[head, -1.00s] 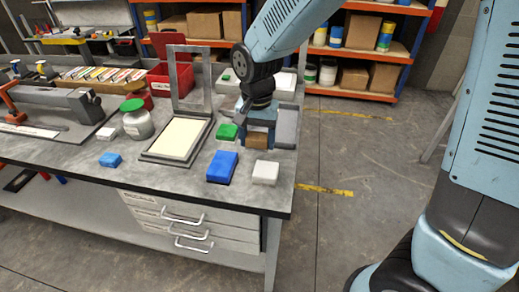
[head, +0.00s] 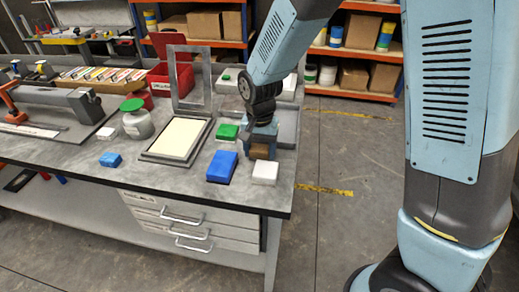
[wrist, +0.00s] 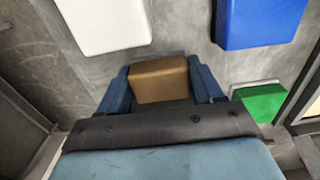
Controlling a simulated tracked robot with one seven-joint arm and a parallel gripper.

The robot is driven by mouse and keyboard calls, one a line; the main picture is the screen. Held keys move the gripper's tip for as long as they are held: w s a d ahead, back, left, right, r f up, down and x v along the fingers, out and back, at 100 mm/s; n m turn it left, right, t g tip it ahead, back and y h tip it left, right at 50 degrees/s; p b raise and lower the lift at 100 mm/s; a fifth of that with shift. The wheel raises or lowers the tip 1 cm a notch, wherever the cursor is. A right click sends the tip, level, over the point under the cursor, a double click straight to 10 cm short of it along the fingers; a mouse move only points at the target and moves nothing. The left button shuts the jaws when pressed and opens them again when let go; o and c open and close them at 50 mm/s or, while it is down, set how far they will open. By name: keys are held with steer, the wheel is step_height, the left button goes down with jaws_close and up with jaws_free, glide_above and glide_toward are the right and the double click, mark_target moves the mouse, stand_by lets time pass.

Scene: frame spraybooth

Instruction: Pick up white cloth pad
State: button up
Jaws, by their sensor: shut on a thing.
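The white cloth pad (head: 265,172) lies on the bench near its front right corner. In the wrist view, the white pad (wrist: 103,24) is at the upper left, beyond the fingers and apart from them. My gripper (wrist: 163,80) is shut on a brown block (wrist: 159,80), with one blue finger on each side of it. In the head view, my gripper (head: 261,137) holds the brown block (head: 259,151) just behind the white pad. Whether the block touches the bench is unclear.
A blue block (head: 222,167) lies left of the white pad, and a green block (head: 227,132) lies behind it. A framed screen (head: 177,140) and a green-lidded jar (head: 137,119) stand further left. A grey tray (head: 287,125) lies behind my gripper. The bench edge is close in front.

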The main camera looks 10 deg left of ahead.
mark_target(260, 148)
steer(key=o, duration=1.1)
steer(key=shift+f, duration=0.1)
steer(key=shift+c, duration=0.2)
step_height(260, 148, up, 12)
steer(key=d+r+t, duration=0.1)
steer(key=d+r, duration=0.5)
steer(key=d, duration=0.2)
steer(key=s+d+r+t, duration=0.1)
steer(key=s+d+r, duration=0.1)
steer(key=s+d, duration=0.2)
steer(key=s+d+r+t, duration=0.2)
steer(key=s+d+r, duration=0.1)
steer(key=d, duration=0.7)
steer(key=s+d+r+t, duration=0.1)
steer(key=s+d+r, duration=0.2)
steer(key=s+d, duration=0.2)
steer(key=d, duration=0.2)
steer(key=shift+d+r+n, duration=0.2)
steer(key=shift+d+n, duration=0.1)
steer(key=shift+n, duration=0.1)
steer(key=shift+s+d+t, duration=0.3)
steer(key=shift+s, duration=0.2)
steer(key=shift+c, duration=0.2)
